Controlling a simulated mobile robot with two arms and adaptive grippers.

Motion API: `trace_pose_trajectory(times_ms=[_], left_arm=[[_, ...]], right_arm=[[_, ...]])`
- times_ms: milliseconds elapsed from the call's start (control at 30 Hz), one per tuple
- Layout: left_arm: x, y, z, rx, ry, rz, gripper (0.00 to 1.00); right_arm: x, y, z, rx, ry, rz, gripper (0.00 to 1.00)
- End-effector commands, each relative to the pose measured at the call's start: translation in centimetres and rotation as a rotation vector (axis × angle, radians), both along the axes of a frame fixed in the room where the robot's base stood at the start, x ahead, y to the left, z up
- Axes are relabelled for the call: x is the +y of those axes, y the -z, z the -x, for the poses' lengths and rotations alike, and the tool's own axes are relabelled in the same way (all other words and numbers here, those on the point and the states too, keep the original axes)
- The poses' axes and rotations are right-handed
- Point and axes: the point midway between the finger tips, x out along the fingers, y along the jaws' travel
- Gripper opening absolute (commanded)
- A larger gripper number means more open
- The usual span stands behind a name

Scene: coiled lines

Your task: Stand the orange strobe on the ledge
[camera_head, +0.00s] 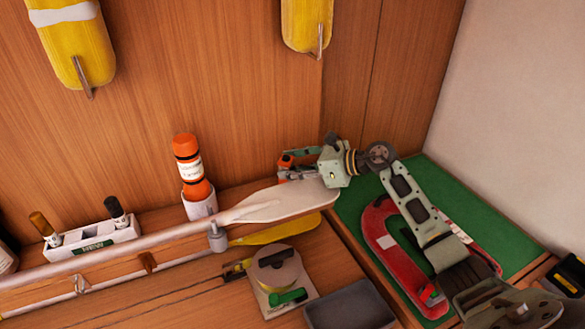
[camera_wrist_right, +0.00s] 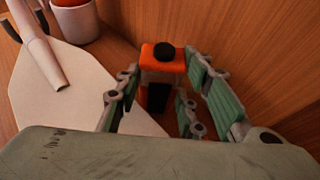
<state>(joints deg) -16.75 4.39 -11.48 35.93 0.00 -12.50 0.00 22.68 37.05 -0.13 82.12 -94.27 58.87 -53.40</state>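The orange strobe (camera_head: 286,161) shows small and partly hidden at my right gripper (camera_head: 300,159), near the back wall. In the right wrist view, the strobe (camera_wrist_right: 163,58) has an orange top with a black cap and sits between the fingers of my right gripper (camera_wrist_right: 163,75). The finger pads lie close against both its sides, and the gripper looks shut on it. The wooden ledge (camera_head: 236,193) runs along the back wall, just left of the strobe. Whether the strobe's base touches the ledge is hidden. My left gripper is out of view.
A pale paddle (camera_head: 285,203) lies across the front of the ledge. An orange canister (camera_head: 188,165) stands in a white cup (camera_head: 200,208). A white marker holder (camera_head: 92,243) is farther left. A red frame-shaped thing (camera_head: 378,235) lies on the green mat (camera_head: 490,229) under my right arm.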

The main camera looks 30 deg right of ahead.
Motion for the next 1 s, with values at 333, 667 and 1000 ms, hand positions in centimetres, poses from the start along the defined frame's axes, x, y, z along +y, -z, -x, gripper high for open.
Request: trace_pose_trajectory(times_ms=[333,667,1000], left_arm=[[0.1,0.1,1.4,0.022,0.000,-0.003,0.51],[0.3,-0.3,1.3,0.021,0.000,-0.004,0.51],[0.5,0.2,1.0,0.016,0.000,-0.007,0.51]], right_arm=[[0.0,0.0,0.0,0.001,0.000,0.001,0.54],[-0.6,-0.5,0.5,0.001,0.001,0.003,0.54],[-4.8,-2.9,5.6,0.003,0.002,0.005,0.54]])
